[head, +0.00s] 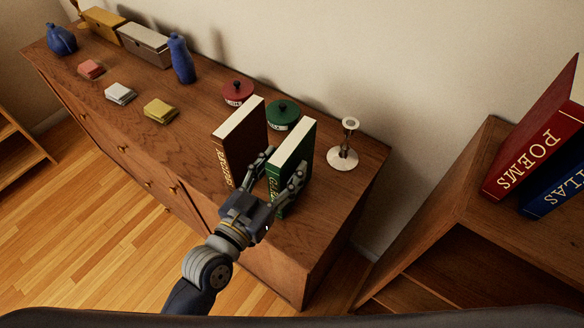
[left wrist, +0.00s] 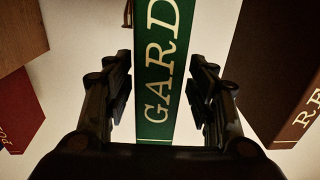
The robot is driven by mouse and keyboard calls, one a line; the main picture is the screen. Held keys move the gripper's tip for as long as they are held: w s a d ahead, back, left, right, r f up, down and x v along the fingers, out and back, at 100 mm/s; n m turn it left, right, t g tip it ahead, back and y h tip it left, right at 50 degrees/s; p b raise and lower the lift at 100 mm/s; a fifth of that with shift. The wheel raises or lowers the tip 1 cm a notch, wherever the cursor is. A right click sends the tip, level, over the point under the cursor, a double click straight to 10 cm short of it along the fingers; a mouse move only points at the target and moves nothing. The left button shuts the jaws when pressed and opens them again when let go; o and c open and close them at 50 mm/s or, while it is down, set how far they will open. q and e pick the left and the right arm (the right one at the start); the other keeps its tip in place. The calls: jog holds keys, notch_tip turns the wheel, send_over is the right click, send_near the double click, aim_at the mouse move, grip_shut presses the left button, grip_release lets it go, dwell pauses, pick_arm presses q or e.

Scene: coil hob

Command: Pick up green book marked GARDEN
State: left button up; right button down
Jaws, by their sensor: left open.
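The green book (head: 292,164) stands upright near the right end of the wooden sideboard, with its cream page edges facing up. Its green spine with gold letters "GARD" fills the middle of the left wrist view (left wrist: 156,75); the rest of the word is cut off. My left gripper (head: 275,172) is open, with one finger on each side of the book's spine. In the left wrist view its fingers (left wrist: 160,88) show a gap to the book on both sides. My right gripper is not in view.
A brown book (head: 237,140) stands just left of the green book. A white candlestick (head: 343,150) is to the right, and red (head: 237,93) and green (head: 282,115) lidded pots stand behind. A shelf with a red POEMS book (head: 530,145) is at far right.

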pick_arm(q)
jog(key=x, duration=0.4)
jog(key=shift+s+p, duration=0.1)
jog(key=shift+p, duration=0.25)
grip_shut()
jog(key=shift+r, duration=0.1)
